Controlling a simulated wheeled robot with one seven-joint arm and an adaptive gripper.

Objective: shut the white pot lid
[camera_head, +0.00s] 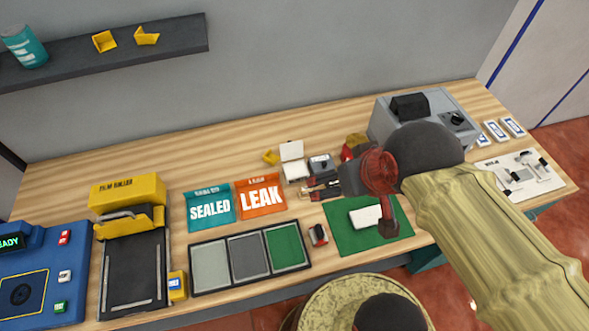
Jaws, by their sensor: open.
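A small white pot (296,171) stands on the wooden bench, right of the middle. Its white lid (291,150) is raised, standing up at the pot's back edge. My gripper (308,190) is open, just in front of the pot and a little to its right, pointing left. Its fingers are small and dark here, and I cannot tell whether they touch anything.
A grey device (321,165) stands right beside the pot, with a yellow piece (270,157) to its left. The orange LEAK bin (261,198) and teal SEALED bin (209,209) are further left. A green mat (345,235) bears a white block (365,216). A grey machine (385,112) stands behind my arm.

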